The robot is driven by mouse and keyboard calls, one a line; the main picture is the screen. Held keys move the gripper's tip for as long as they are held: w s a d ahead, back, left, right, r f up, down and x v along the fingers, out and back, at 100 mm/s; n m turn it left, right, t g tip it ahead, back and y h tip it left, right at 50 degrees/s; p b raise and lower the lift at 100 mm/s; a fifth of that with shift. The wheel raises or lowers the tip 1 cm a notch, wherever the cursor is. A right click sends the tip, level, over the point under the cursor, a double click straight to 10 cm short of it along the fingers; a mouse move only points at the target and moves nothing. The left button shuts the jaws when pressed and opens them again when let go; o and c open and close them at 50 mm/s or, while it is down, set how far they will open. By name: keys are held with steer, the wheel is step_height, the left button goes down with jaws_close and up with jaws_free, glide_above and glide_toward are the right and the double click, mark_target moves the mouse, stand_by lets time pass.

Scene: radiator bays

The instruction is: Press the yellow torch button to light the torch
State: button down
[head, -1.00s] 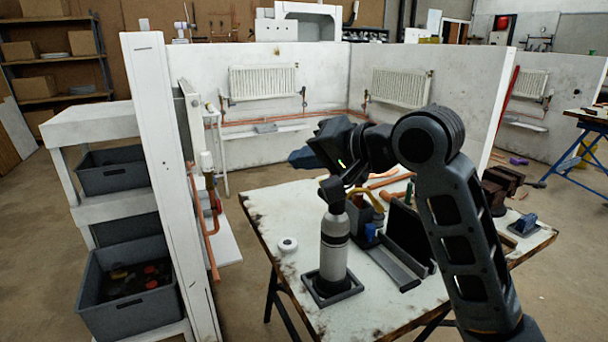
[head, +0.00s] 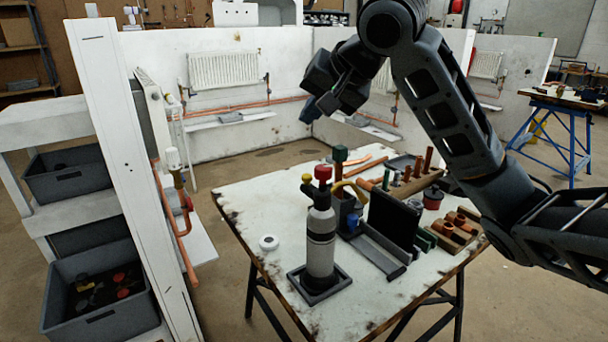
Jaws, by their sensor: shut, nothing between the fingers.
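The torch (head: 320,240) is a grey and white cylinder standing upright in a dark square tray (head: 296,283) at the near part of the workbench. Its top has a red cap and a small yellow button (head: 307,178) on the left side. No flame shows at the torch. My gripper (head: 311,110) is shut and empty, high above the bench and behind the torch in the picture. It points down to the left and is clear of the torch. Its fingers are dark and partly hidden by the wrist.
A white shelf post with grey bins (head: 100,325) stands at left. The bench's left side is mostly bare.

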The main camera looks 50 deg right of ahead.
steer(key=b, duration=0.7)
glide_above(311, 177)
step_height(311, 177, down, 7)
steer(key=shift+f+b, duration=0.45)
steer(key=shift+f, duration=0.45)
steer(key=shift+f, duration=0.1)
stand_by(1.1)
steer(key=shift+f, duration=0.35)
steer(key=shift+f+b, duration=0.3)
steer(key=shift+f, duration=0.05)
stand_by(0.5)
steer(key=shift+r+p, duration=0.85)
steer(key=shift+p, duration=0.05)
